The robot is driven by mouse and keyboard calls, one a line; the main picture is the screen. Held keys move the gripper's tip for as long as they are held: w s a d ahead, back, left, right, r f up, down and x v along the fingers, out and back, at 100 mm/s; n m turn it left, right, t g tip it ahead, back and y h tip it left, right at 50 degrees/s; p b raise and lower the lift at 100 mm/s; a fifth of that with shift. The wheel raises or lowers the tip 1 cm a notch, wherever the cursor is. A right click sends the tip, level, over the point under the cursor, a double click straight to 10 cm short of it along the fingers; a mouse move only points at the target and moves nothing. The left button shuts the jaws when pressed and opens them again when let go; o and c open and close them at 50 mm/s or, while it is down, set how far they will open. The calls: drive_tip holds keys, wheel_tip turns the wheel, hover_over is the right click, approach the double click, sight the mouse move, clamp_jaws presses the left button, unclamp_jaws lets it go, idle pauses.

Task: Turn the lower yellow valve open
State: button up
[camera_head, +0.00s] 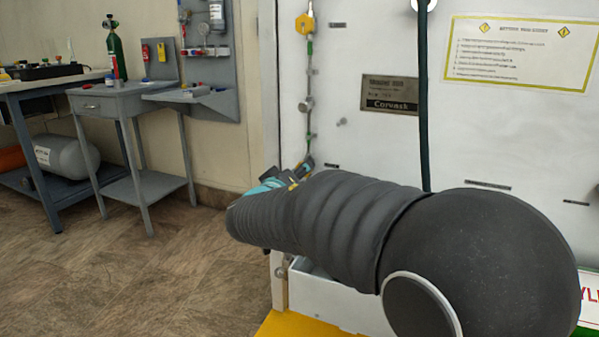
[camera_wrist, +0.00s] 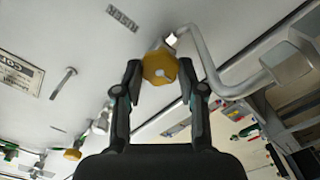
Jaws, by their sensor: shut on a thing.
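The lower yellow valve (camera_wrist: 160,68) is a yellow, many-sided knob on a metal fitting by the white panel. In the wrist view it sits between the two dark fingers of my gripper (camera_wrist: 161,73), which is shut on it. How far the knob is turned cannot be told. In the head view my arm hides this knob and most of the gripper. Another yellow valve (camera_head: 305,26) is higher up on the panel's pipe line in the head view.
The white panel (camera_head: 350,150) carries a name plate (camera_head: 390,95), a yellow-edged notice (camera_head: 520,54) and a dark vertical hose (camera_head: 423,110). A bent grey pipe (camera_wrist: 207,65) passes close beside the gripper. A small grey table (camera_head: 112,88) stands left, with clear floor before it.

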drive_tip(key=shift+n, duration=1.5)
drive_tip(key=o, duration=1.1)
drive_tip(key=shift+o, duration=0.2)
drive_tip(key=shift+f, duration=0.1)
